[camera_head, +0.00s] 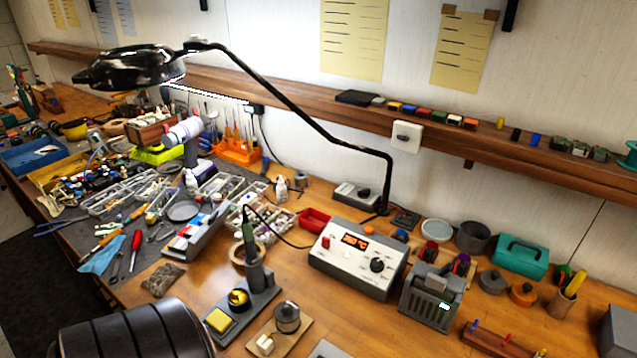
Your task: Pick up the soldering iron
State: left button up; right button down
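The soldering iron (248,229) has a green handle and stands upright in its dark stand (257,274), near the front middle of the bench. Its lower end is hidden inside the holder. A black cord runs from it to the white soldering station (352,268), which has a lit red display and stands just to its right. The stand's base holds a yellow sponge (219,320) and a round yellow cleaner (238,297). Neither of my grippers is in view.
A solder spool (287,317) on a wooden base stands right of the stand. A grey device (432,296) stands right of the station. A black lamp arm (300,120) arches above the bench. Parts trays and tools crowd the left. A little bare wood (205,272) shows left of the iron.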

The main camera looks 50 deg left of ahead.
aim_at(252, 257)
jog(key=k+l+u, duration=0.1)
jog(key=u, duration=1.9)
